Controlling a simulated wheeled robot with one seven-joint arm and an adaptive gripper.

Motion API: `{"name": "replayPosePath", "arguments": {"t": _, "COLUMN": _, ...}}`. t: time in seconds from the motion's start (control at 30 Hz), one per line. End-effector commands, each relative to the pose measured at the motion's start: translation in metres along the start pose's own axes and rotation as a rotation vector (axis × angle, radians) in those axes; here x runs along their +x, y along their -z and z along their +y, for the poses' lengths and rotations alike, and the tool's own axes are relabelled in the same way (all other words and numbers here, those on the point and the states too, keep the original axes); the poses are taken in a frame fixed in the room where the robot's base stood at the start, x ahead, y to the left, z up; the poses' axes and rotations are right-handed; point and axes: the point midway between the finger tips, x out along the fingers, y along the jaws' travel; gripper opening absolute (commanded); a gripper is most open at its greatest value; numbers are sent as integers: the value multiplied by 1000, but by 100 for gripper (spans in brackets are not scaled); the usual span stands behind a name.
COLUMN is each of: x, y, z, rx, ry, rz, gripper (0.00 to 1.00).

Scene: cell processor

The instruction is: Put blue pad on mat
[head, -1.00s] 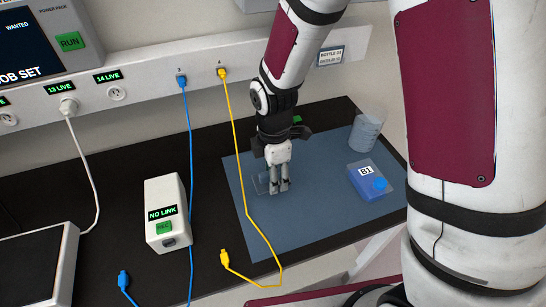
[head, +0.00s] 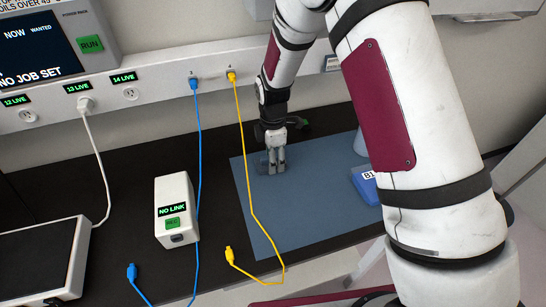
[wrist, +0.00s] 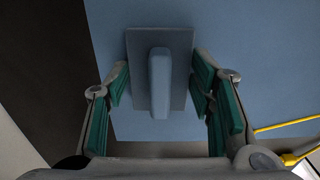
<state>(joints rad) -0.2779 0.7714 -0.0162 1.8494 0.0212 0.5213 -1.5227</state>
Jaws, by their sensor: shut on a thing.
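The blue pad (wrist: 175,95) is a flat grey-blue plate with a raised lighter bar along its middle. In the wrist view it lies between the two fingers of my gripper (wrist: 160,85), which is shut on it. In the head view my gripper (head: 276,170) points down over the far left part of the blue mat (head: 305,220), with the pad (head: 262,168) partly hidden by the fingers. The mat also shows behind the pad in the wrist view (wrist: 260,80). I cannot tell whether the pad touches the mat.
A blue box (head: 366,187) on the right of the mat is partly hidden by my arm. A yellow cable (head: 247,190) crosses the mat's left part. A white NO LINK box (head: 176,205) and a blue cable (head: 199,160) are to the left. The mat's front middle is clear.

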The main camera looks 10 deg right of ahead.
Motion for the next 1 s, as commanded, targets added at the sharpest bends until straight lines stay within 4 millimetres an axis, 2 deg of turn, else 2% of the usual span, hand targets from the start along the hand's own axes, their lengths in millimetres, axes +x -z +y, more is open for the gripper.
{"name": "replayPosePath", "arguments": {"t": 0.33, "x": 4, "y": 0, "z": 0, "rx": 0, "ry": 0, "rz": 0, "gripper": 19}}
{"name": "replayPosePath", "arguments": {"t": 0.37, "x": 4, "y": 0, "z": 0, "rx": 0, "ry": 0, "rz": 0, "gripper": 51}}
{"name": "replayPosePath", "arguments": {"t": 0.43, "x": 4, "y": 0, "z": 0, "rx": 0, "ry": 0, "rz": 0, "gripper": 67}}
{"name": "replayPosePath", "arguments": {"t": 0.47, "x": 4, "y": 0, "z": 0, "rx": 0, "ry": 0, "rz": 0, "gripper": 69}}
{"name": "replayPosePath", "arguments": {"t": 0.77, "x": 3, "y": 0, "z": 0, "rx": 0, "ry": 0, "rz": 0, "gripper": 69}}
{"name": "replayPosePath", "arguments": {"t": 0.87, "x": -3, "y": 0, "z": 1, "rx": 0, "ry": -2, "rz": 0, "gripper": 69}}
{"name": "replayPosePath", "arguments": {"t": 1.0, "x": -19, "y": 0, "z": 2, "rx": 0, "ry": -4, "rz": 1, "gripper": 69}}
